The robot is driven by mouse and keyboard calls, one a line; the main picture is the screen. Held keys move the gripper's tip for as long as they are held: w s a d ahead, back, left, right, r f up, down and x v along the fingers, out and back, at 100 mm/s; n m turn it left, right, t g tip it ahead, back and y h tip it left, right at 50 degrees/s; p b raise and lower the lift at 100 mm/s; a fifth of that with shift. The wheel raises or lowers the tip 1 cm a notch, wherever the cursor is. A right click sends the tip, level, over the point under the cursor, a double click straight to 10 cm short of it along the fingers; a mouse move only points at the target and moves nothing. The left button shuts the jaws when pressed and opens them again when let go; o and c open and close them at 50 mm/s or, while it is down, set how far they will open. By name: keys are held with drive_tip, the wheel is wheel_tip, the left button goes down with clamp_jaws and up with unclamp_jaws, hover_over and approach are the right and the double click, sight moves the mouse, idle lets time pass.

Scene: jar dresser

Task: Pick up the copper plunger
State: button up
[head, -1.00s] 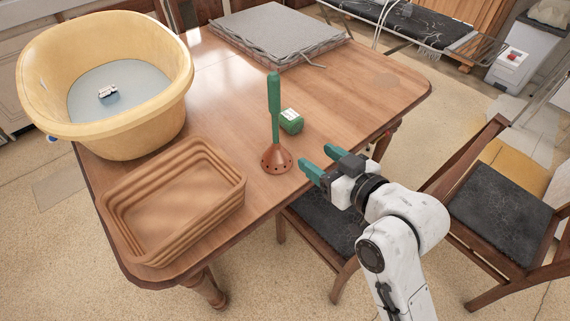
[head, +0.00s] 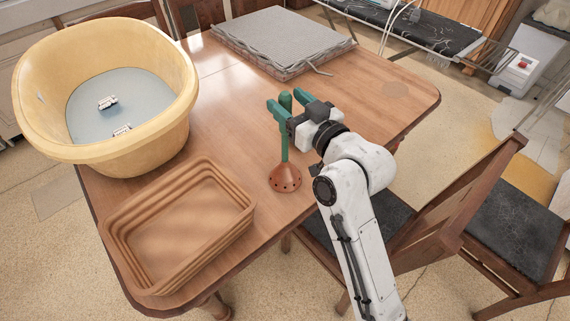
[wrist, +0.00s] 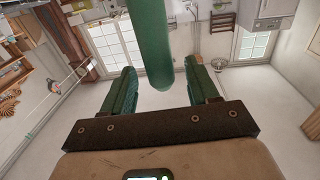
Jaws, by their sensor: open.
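The copper plunger (head: 285,179) stands upright on the wooden table, with its perforated copper cup down and its green handle up. My gripper (head: 286,103) is open at the upper part of the handle. In the head view, the handle shows between the two green fingers. In the wrist view, the green handle (wrist: 151,40) lies between the open fingers (wrist: 160,82), with no clear contact on either side. Part of the handle is hidden by my near finger in the head view.
A brown ribbed tray (head: 180,268) is at the table's front left. A yellow tub (head: 170,135) with small items in it is at the back left. A grey slab (head: 280,38) lies at the back. Chairs (head: 505,225) stand to the right.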

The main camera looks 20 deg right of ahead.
drive_tip(key=shift+x, duration=0.9)
drive_tip(key=shift+s, duration=0.1)
drive_tip(key=c, duration=1)
drive_tip(key=shift+r, duration=0.2)
